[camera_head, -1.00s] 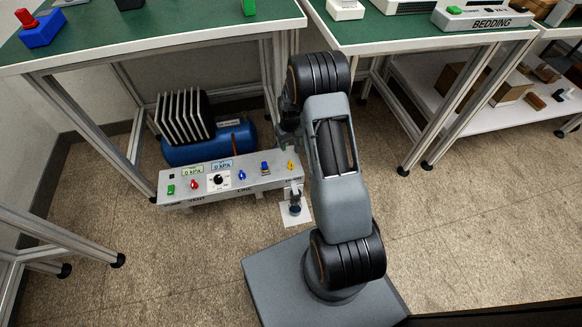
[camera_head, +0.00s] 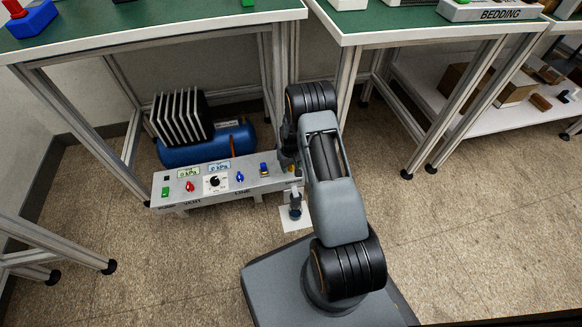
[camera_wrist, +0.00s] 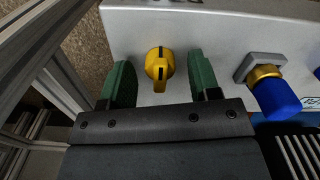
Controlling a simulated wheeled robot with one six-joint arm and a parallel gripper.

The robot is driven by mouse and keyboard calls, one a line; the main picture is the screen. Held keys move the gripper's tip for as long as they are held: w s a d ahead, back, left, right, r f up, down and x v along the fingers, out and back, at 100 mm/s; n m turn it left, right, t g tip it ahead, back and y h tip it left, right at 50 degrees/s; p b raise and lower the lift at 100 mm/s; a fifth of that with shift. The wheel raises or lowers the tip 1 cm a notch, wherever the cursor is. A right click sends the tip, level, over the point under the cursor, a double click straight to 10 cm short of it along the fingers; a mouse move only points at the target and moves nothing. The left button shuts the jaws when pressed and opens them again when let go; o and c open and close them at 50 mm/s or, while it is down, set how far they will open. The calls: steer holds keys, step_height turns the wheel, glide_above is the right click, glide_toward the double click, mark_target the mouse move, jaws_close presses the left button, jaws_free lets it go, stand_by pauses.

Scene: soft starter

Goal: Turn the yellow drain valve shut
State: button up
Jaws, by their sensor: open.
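The yellow drain valve (camera_wrist: 159,66) shows in the wrist view on the light grey panel (camera_wrist: 215,25). It is a round knob with a handle pointing down in that picture. My gripper (camera_wrist: 158,80) is open, with one green finger on each side of the valve and a gap on both sides; neither finger visibly touches it. In the head view the same panel (camera_head: 225,184) is low on the floor under the green table, and my arm hides most of the valve and the gripper.
A blue knob on a brass fitting (camera_wrist: 275,90) is right of my gripper in the wrist view.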

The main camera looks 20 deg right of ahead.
steer(key=shift+f, duration=0.15)
steer(key=c, duration=0.9)
steer(key=shift+c, duration=0.2)
steer(key=shift+n, duration=0.3)
steer(key=n, duration=0.8)
steer(key=shift+n, duration=0.3)
steer(key=n, duration=0.8)
steer(key=shift+p, duration=0.3)
steer(key=shift+n, duration=0.5)
